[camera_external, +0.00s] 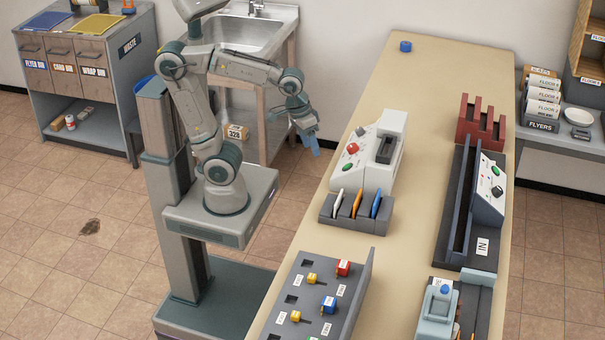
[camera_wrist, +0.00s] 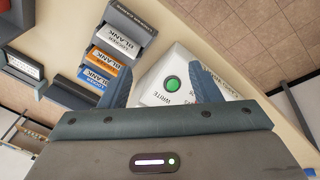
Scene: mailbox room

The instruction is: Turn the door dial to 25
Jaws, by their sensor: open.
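No dial with a readable 25 shows in either view. A small dark knob (camera_external: 497,191) sits on the slanted white panel of the grey machine (camera_external: 464,200) on the right side of the table; I cannot tell whether it is the door dial. My gripper (camera_external: 314,146) is open and empty, pointing down beyond the table's left edge, well away from that knob. In the wrist view its two blue fingers (camera_wrist: 162,75) are spread apart, with a white machine (camera_wrist: 180,70) and its green button (camera_wrist: 171,84) seen beyond them.
The white machine (camera_external: 376,155) and a rack of white, orange and blue cards (camera_external: 354,210) stand near the table's left edge. A grey tray with coloured plugs (camera_external: 325,285) is in front. A red rack (camera_external: 480,125) and blue cylinder (camera_external: 405,46) are farther back. Mid-table is clear.

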